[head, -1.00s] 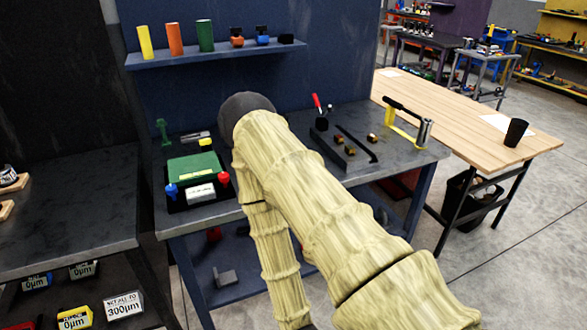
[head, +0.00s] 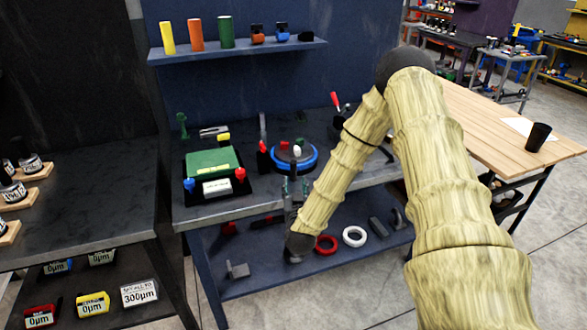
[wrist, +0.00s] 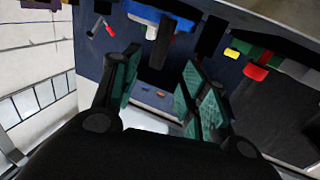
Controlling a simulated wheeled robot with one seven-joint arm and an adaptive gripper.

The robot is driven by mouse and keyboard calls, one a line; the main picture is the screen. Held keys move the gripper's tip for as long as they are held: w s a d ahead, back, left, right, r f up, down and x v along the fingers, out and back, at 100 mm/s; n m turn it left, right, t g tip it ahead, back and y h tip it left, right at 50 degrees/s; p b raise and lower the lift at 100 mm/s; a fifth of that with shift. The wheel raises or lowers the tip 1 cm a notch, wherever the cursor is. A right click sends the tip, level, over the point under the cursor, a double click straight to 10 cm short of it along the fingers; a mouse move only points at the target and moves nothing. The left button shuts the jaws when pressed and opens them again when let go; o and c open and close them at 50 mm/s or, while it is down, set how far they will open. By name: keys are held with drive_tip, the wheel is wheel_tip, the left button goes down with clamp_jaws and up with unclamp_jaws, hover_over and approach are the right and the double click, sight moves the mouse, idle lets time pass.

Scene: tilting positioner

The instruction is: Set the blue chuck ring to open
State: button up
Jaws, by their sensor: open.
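The blue chuck ring (head: 309,166) encircles a dark round chuck on top of the grey workbench, with small red, white and green parts on it. My gripper (head: 294,188) is in front of the bench edge, just below and nearer than the ring, fingers pointing up. It is open and empty, apart from the ring. In the wrist view, the teal-padded fingers of my gripper (wrist: 162,88) are spread, and the blue ring (wrist: 158,17) shows at the top edge, partly cut off. The ring's setting marks are too small to read.
A green block device (head: 208,163) with blue and red knobs stands left of the chuck. A red-handled tool (head: 335,101) stands behind right. Red (head: 326,245) and white (head: 355,236) rings lie on the lower shelf. A wooden table (head: 490,125) is at right.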

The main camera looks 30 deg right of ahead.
sight(294, 170)
drive_tip(key=p+x, duration=0.3)
drive_tip(key=x, duration=0.6)
drive_tip(key=shift+r, duration=0.1)
drive_tip(key=shift+p+x, duration=0.4)
drive_tip(key=shift+x, duration=0.5)
clamp_jaws()
